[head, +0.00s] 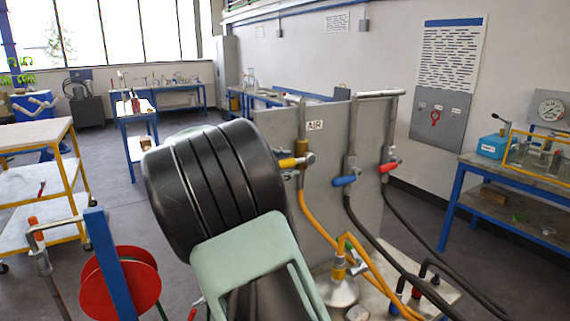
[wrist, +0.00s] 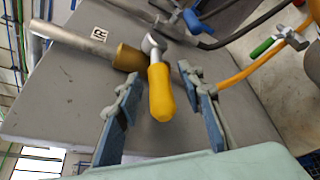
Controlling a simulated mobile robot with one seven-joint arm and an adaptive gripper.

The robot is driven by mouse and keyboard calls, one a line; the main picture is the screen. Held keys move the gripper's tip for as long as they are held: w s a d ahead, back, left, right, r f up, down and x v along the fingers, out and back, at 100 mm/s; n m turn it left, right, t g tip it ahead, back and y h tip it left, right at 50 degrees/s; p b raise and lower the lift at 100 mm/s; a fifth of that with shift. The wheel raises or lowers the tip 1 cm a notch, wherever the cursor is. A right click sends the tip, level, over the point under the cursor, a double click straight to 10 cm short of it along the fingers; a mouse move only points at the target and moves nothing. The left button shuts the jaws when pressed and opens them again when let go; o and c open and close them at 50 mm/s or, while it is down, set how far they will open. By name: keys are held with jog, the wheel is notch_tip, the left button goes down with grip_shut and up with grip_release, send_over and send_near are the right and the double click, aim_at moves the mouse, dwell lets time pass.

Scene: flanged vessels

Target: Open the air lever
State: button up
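The air lever is a yellow handle (head: 292,162) on a valve beside the "AIR" label (head: 315,126) on the grey panel (head: 330,215). In the wrist view the yellow lever (wrist: 161,92) points down from its metal valve body, next to a brass fitting (wrist: 128,58). My gripper (wrist: 160,80) is open, with one blue-padded finger on each side of the lever. A gap shows between the lever and each finger, and nothing is held. In the head view my arm hides the gripper.
A blue lever (head: 344,181) and a red lever (head: 388,167) sit on valves to the right on the same panel. An orange hose (head: 318,226) and black hoses hang below. A green lever (wrist: 262,46) shows at the right in the wrist view.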

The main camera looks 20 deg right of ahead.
grip_shut()
